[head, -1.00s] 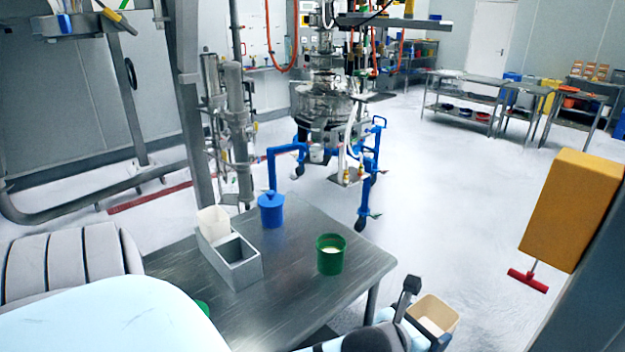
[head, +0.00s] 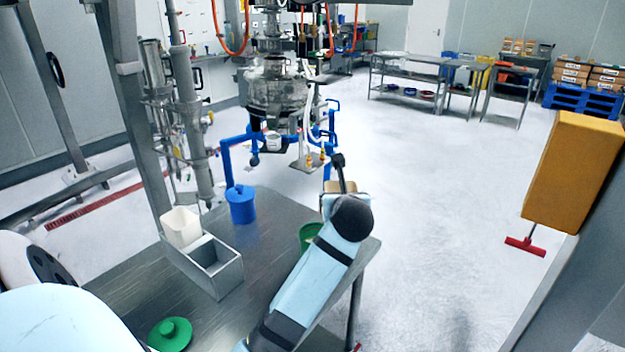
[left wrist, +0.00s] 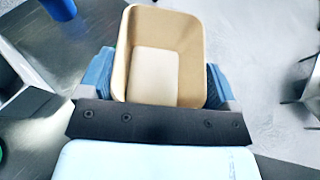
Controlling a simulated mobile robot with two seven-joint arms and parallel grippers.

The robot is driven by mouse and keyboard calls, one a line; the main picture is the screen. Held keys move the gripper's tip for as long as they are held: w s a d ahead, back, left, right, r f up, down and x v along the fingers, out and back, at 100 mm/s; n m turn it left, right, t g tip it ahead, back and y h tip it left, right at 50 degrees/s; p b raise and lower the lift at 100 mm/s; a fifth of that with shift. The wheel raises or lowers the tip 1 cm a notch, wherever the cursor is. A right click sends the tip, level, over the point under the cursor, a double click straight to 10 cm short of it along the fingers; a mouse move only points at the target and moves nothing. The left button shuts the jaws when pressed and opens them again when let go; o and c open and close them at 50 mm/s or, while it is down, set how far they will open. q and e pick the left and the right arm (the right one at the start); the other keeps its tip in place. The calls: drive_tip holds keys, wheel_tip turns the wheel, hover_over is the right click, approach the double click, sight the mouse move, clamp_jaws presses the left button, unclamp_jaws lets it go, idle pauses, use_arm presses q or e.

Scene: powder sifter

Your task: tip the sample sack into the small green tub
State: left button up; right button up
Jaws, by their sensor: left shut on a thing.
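The sample sack (left wrist: 152,72) is a tan, open-topped container, pale at the bottom inside. My left gripper (left wrist: 157,84) is shut on it, one finger on each side. In the head view the sack (head: 357,187) shows only in part, beyond my left wrist and above the table's far right side. The small green tub (head: 308,236) stands on the table, partly hidden behind my left forearm. The sack is apart from the tub, beyond it in the picture. My right gripper is not in view.
On the steel table (head: 130,290) stand a blue lidded tub (head: 241,205) and a grey box (head: 222,276) with a white container (head: 181,227) at its end. The sifter (head: 278,92) stands behind.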

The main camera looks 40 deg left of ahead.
use_arm(q)
drive_tip(key=a+r+n+g+y+b, duration=0.1)
drive_tip(key=a+n+g+y, duration=0.3)
drive_tip(key=a+n+g, duration=0.5)
drive_tip(key=g, duration=0.3)
drive_tip(key=shift+r, duration=0.3)
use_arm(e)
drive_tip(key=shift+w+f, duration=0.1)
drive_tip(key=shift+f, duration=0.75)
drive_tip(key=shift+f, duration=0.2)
use_arm(q)
drive_tip(key=shift+f+m+g+p, duration=0.4)
drive_tip(key=shift+f+m+g, duration=0.25)
drive_tip(key=shift+m, duration=0.25)
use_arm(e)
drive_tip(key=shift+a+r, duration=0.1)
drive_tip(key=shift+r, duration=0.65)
